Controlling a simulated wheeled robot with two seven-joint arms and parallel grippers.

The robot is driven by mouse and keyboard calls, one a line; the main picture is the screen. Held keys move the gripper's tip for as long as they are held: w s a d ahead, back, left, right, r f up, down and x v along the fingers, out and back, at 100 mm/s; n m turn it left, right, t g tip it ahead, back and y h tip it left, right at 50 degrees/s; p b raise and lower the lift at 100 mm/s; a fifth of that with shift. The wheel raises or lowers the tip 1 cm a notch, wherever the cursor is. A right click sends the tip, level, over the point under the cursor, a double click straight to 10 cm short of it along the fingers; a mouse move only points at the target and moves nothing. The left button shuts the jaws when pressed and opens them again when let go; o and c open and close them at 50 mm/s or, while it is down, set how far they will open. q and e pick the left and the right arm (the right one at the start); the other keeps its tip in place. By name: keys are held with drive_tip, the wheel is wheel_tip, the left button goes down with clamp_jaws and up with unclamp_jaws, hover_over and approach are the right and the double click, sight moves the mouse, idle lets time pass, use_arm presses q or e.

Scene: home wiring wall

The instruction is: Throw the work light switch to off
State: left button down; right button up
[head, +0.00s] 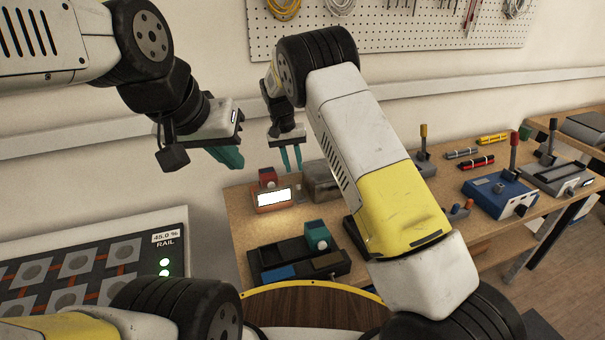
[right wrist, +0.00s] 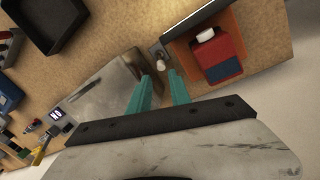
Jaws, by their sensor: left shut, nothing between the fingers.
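The work light (head: 272,199) is an orange unit with a bright white lit panel, standing near the back left of the wooden bench. Its orange body also shows in the right wrist view (right wrist: 234,22). A small pale-tipped toggle (right wrist: 160,64), which looks like its switch, stands beside it. My right gripper (head: 291,162) hangs fingers down above the bench; its teal fingers (right wrist: 160,76) are apart, with the toggle just beyond and between the tips. No contact is visible. My left gripper (head: 229,158) is shut and empty, left of the bench in front of the wall.
A red block (head: 268,177) with a pale top stands close by the light. A grey metal box (head: 320,180) stands to its right. A black tray (head: 298,255) lies in front. A blue device (head: 500,192) with a lever sits farther right. A rail panel (head: 95,265) is at lower left.

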sight(299, 192)
drive_tip(key=f, duration=0.5)
drive_tip(key=d+f, duration=0.1)
drive_tip(key=f, duration=0.2)
drive_tip(key=shift+d, duration=0.1)
clamp_jaws()
